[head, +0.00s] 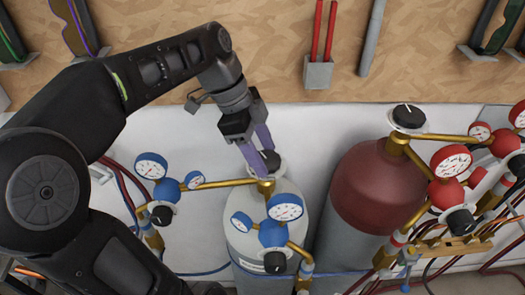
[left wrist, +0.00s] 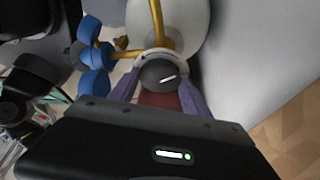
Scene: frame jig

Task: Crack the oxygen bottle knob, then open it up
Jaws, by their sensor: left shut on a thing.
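The oxygen bottle (head: 242,244) is the pale grey cylinder with blue gauges (head: 285,207) at the lower middle of the head view. Its dark round knob (head: 271,162) sits on top of the valve, partly hidden by my fingers. In the left wrist view the knob (left wrist: 160,75) shows a white mark pointing up and to the right. My left gripper (head: 262,160) comes down from above, its purple fingers shut on the knob, one on each side. My right gripper is in neither view.
A dark red bottle (head: 375,185) with red gauges (head: 451,160) and its own black knob (head: 408,116) stands to the right. Another blue gauge set (head: 151,166) is on the left. Brass pipes and hoses run low. A wooden board (head: 285,60) with hanging tools is behind.

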